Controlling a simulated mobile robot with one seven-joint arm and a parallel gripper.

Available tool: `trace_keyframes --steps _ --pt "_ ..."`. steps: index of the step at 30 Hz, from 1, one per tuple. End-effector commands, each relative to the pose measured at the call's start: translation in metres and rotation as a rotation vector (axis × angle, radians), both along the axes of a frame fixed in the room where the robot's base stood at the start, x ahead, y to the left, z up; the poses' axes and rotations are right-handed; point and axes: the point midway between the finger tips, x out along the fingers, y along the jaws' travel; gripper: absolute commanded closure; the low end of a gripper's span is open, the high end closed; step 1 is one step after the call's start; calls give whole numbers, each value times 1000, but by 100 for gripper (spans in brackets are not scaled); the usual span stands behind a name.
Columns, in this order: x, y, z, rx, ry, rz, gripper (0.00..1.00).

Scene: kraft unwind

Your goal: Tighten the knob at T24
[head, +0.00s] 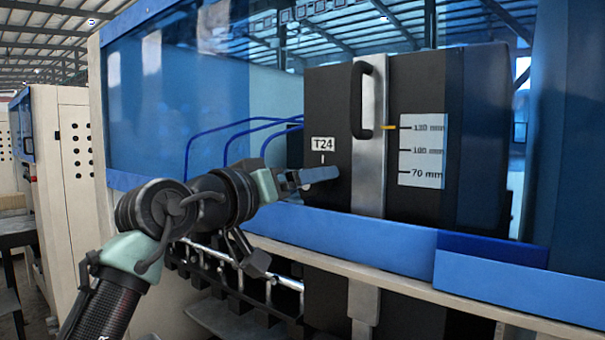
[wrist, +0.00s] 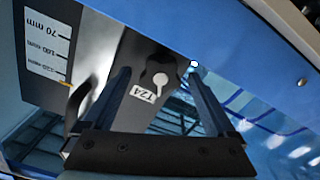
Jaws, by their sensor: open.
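The T24 label (head: 323,144) is on the black panel of the machine, with a short white mark below it. In the wrist view the label (wrist: 143,93) appears upside down, beside a white keyhole-shaped mark and a small dark rounded shape, likely the knob (wrist: 160,64). My gripper (head: 330,174) is open in front of the panel, just below the label. In the wrist view its two fingers (wrist: 158,74) stand on either side of the knob area. I cannot tell whether they touch the panel. In the head view the fingers hide the knob.
A black handle (head: 361,100) on a metal strip and a white millimetre scale (head: 423,150) with a yellow pointer are right of the label. Blue hoses (head: 240,124) run in from the left. A blue ledge (head: 340,237) lies below the panel.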

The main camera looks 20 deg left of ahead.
Motion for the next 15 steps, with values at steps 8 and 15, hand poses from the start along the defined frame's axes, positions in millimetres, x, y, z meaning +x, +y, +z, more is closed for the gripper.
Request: trace_keyframes --steps 8,15 --pt "0 0 0 0 0 0 21" --pt "0 0 0 0 0 0 64"
